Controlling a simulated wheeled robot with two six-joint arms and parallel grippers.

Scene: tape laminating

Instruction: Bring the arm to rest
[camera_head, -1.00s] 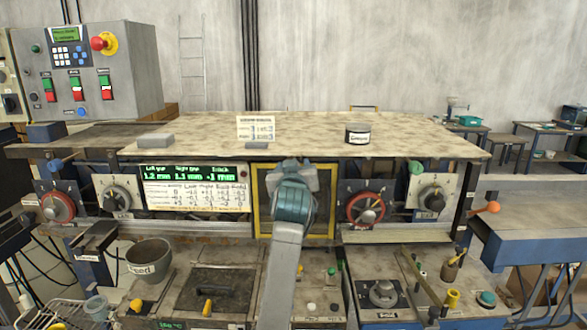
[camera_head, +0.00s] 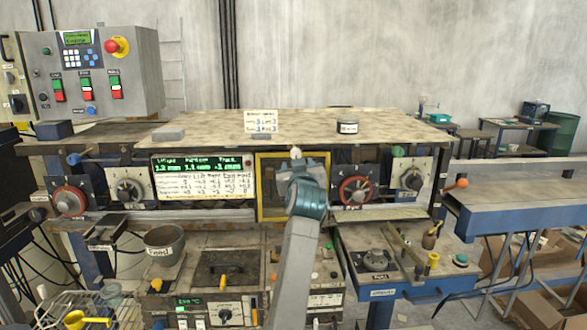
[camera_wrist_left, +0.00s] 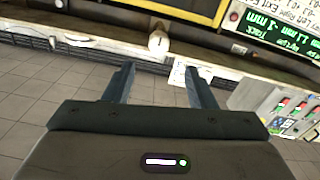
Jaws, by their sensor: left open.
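My left arm (camera_head: 297,265) rises from the bottom middle of the head view, with a teal joint in front of the yellow-framed opening (camera_head: 262,215) of the machine. Its hand overlaps that opening, and its fingertips are not clear there. In the left wrist view, my left gripper (camera_wrist_left: 160,85) has its two dark fingers wide apart with nothing between them. The machine front and the tiled floor lie beyond the fingers. My right gripper is not in view.
The machine has a green-lit display (camera_head: 200,166), red handwheels (camera_head: 355,190) and a flat top (camera_head: 300,125) holding a small tin (camera_head: 347,128). A bucket (camera_head: 165,240) stands at lower left. A grey control box (camera_head: 90,72) is at upper left, and a blue bench (camera_head: 510,205) at right.

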